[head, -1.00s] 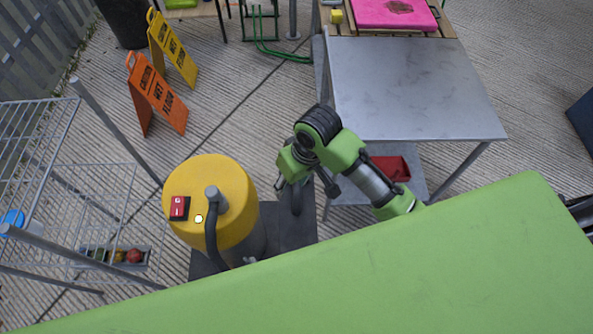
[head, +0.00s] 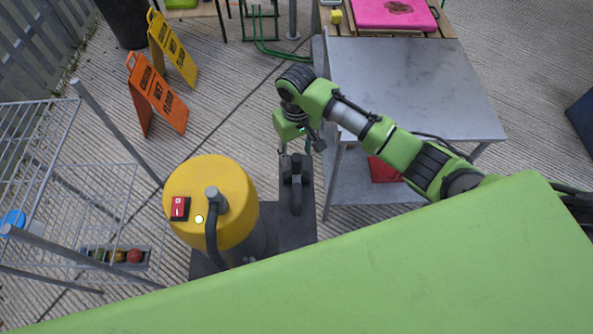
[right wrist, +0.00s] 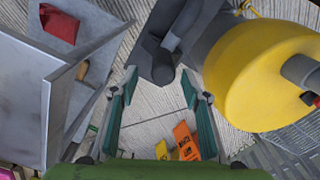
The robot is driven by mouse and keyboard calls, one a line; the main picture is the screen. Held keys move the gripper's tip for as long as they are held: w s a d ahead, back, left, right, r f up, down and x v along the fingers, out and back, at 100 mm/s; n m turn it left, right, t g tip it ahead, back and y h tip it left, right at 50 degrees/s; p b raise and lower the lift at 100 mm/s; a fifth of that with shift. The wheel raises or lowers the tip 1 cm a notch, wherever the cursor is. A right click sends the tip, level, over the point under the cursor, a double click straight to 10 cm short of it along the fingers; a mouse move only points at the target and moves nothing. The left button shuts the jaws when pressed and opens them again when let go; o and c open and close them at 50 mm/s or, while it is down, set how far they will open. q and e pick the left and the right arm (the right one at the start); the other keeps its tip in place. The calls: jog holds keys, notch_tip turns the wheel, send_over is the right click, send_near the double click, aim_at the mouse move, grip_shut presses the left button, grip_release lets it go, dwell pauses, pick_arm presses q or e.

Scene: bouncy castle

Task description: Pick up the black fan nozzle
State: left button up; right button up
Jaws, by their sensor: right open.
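The black fan nozzle (head: 296,184) stands on a dark base plate (head: 270,219), right beside the yellow-topped machine (head: 207,178). In the right wrist view the nozzle (right wrist: 166,52) lies just beyond the fingertips. My right gripper (head: 297,152) is at the far end of the nozzle, close to it in the head view; whether it touches is unclear. My left gripper is not in view.
A grey metal table (head: 415,90) stands right of my gripper, a red item (head: 384,170) on its lower shelf. A wire rack (head: 95,195) is at left. Orange (head: 157,95) and yellow (head: 173,50) floor signs stand at back left. Paving between signs and gripper is clear.

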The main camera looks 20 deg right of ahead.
aim_at(296, 165)
jog(key=shift+s+a+f+p, duration=0.15)
jog(key=shift+f+p, duration=0.1)
jog(key=shift+f, duration=1.25)
jog(key=shift+s+f+p, duration=0.1)
jog(key=shift+f+p, duration=0.1)
jog(key=shift+f, duration=1.3)
jog(key=c, duration=1.1)
